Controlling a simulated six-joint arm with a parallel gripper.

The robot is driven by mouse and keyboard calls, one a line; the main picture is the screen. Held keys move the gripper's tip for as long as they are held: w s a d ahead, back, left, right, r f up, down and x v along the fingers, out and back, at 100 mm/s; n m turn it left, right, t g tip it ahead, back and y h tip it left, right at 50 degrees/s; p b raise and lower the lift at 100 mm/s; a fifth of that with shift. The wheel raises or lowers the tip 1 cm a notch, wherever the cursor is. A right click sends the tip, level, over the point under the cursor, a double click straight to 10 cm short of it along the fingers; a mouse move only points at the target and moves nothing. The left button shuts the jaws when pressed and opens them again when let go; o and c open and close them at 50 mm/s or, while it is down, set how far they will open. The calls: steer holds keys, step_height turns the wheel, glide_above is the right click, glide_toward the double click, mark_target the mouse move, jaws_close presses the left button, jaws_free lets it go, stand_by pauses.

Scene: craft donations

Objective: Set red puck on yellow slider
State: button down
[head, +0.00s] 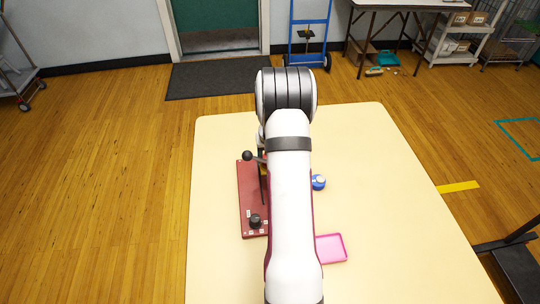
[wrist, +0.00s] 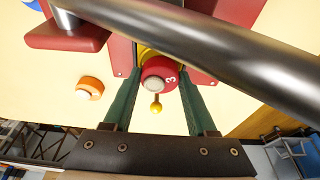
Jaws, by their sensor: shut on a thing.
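The red puck (wrist: 157,82) has a pale grey knob and a white 3 on its face. In the wrist view my gripper (wrist: 159,76) has its green fingers on either side of the puck and is shut on it. The yellow slider (wrist: 146,50) shows partly behind the puck, and a small yellow ball (wrist: 155,107) shows just below the puck. The puck overlaps the slider in this view; I cannot tell whether they touch. In the head view my arm hides the gripper and the puck.
A dark red panel (head: 249,190) with a black-knobbed lever (head: 247,156) stands on the cream table (head: 385,190). A thick grey bar (wrist: 225,50) crosses the wrist view. An orange puck (wrist: 82,93), blue puck (head: 318,184) and pink tray (head: 331,248) lie nearby. The table's right side is clear.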

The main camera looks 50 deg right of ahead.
steer(key=shift+f, duration=0.5)
steer(key=shift+c, duration=1)
jaws_free()
steer(key=v, duration=1.3)
steer(key=shift+w+r, duration=0.15)
steer(key=shift+w, duration=0.05)
steer(key=shift+d, duration=0.1)
steer(key=a+r+n+t+y, duration=0.1)
steer(key=a+r, duration=0.4)
steer(key=a, duration=0.5)
steer(key=a+r+n+t, duration=0.1)
steer(key=a+r, duration=0.3)
steer(key=a, duration=0.6)
steer(key=a+r+n+t+y, duration=0.15)
steer(key=a+r, duration=0.35)
steer(key=a, duration=0.5)
steer(key=s+a+n+t+y, duration=0.1)
steer(key=s+a+y, duration=0.1)
steer(key=s+a, duration=0.7)
steer(key=s+f+m+g, duration=0.1)
steer(key=s+f+g, duration=0.6)
steer(key=s, duration=0.1)
steer(key=shift+s+f, duration=0.2)
steer(key=shift+f, duration=0.15)
